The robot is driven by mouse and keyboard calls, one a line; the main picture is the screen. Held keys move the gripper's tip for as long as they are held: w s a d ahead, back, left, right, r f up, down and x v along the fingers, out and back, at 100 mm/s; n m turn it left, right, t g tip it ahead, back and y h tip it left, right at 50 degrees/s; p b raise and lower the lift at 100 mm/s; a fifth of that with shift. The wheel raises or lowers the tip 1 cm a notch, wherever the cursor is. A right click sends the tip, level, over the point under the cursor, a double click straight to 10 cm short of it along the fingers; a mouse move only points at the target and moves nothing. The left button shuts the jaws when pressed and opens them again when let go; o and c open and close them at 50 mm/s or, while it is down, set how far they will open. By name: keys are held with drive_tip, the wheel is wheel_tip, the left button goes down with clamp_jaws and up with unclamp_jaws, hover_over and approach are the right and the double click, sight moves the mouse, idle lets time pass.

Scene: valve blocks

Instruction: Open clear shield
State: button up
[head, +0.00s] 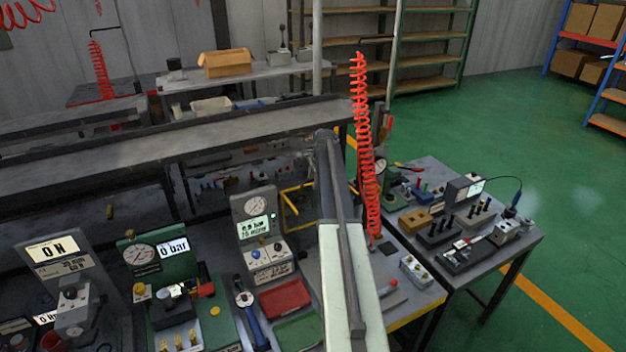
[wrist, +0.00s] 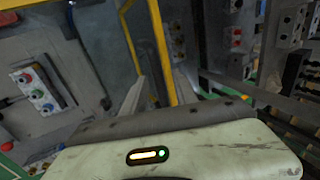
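The clear shield shows by its yellow frame, left of my arm in the head view (head: 290,208); the clear pane itself is hard to make out. In the wrist view, one yellow bar of the shield (wrist: 161,50) runs down into the gap between my fingers, and another yellow bar stands further left. My gripper (wrist: 160,85) has its two pale fingers apart, one on each side of the nearer bar. I cannot tell whether they touch it. In the head view, the fingertips are hidden beyond my forearm.
A gauge block with a lit display (head: 255,230) stands left of the frame. A red tray (head: 285,298) and a green tray (head: 297,332) lie nearer. A red coiled hose (head: 364,150) hangs just right of my arm. A second bench (head: 500,255) stands to the right.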

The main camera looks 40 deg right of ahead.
drive_tip(key=p+v, duration=0.5)
drive_tip(key=v, duration=0.2)
drive_tip(key=shift+p, duration=0.3)
drive_tip(key=shift+d, duration=0.1)
